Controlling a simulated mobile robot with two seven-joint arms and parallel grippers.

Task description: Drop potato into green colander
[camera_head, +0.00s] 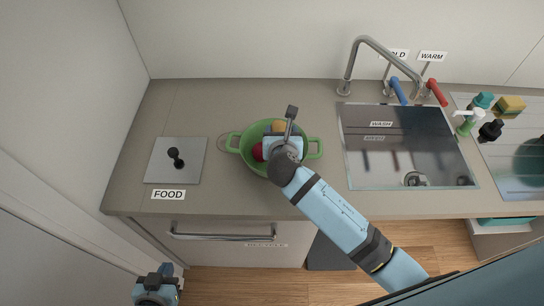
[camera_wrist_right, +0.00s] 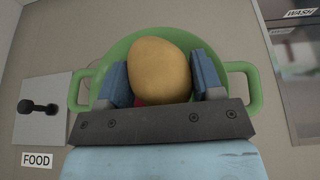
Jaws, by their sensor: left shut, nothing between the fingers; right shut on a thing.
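The potato (camera_wrist_right: 160,68) is yellow-brown and sits between the blue fingers of my right gripper (camera_wrist_right: 162,80) in the right wrist view. That gripper is shut on it, over the green colander (camera_wrist_right: 252,88). In the head view the colander (camera_head: 233,144) stands on the counter, and a bit of the potato (camera_head: 278,126) shows past my right gripper (camera_head: 281,140). A red item (camera_head: 257,152) lies in the colander, mostly hidden. I cannot tell how high the potato is above the colander's bottom. My left gripper (camera_head: 157,287) is low at the left, away from the colander, shut and empty.
A grey plate with a black crank knob (camera_head: 175,155) and a FOOD label (camera_head: 168,195) is left of the colander. The sink (camera_head: 405,145) with tap (camera_head: 372,45) is to the right. A drawer handle (camera_head: 222,234) is below the counter edge. Bottles (camera_head: 468,122) stand far right.

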